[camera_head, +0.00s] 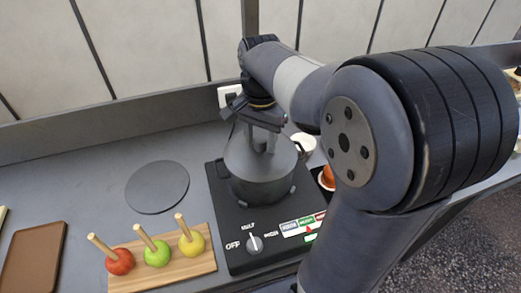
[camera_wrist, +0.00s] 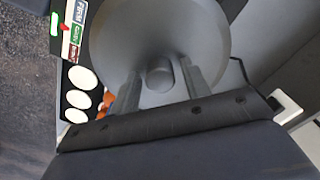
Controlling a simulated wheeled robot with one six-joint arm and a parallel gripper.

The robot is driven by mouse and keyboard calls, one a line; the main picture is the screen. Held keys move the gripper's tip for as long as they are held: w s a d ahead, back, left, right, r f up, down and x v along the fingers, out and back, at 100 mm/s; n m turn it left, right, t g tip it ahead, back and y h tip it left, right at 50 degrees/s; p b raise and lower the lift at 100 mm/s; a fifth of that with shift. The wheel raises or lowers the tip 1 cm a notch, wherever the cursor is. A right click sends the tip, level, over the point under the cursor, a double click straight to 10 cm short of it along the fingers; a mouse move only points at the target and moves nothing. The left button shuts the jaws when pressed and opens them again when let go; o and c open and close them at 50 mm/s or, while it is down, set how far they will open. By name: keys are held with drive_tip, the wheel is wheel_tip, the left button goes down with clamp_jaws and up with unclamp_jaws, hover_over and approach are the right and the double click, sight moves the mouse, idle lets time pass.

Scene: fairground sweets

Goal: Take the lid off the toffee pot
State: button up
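The toffee pot (camera_head: 262,190) is dark grey and stands on a black hob with its grey round lid (camera_head: 240,158) on top. The lid fills much of the wrist view (camera_wrist: 115,40), with its short round knob (camera_wrist: 160,75) near the middle. My gripper (camera_head: 264,142) reaches down over the lid from above. In the wrist view my gripper (camera_wrist: 160,82) has one finger on each side of the knob, with a small gap visible on both sides, so it looks open around the knob. The pot's inside is hidden by the lid.
A flat dark round mat (camera_head: 157,187) lies bare on the counter left of the hob (camera_head: 240,222). A wooden board (camera_head: 187,262) with red, green and yellow apples on sticks is in front. A brown tray (camera_head: 32,252) lies far left. White round tops (camera_wrist: 83,78) stand beside the hob.

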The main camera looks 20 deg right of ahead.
drive_tip(key=c, duration=0.9)
drive_tip(key=shift+r, duration=0.15)
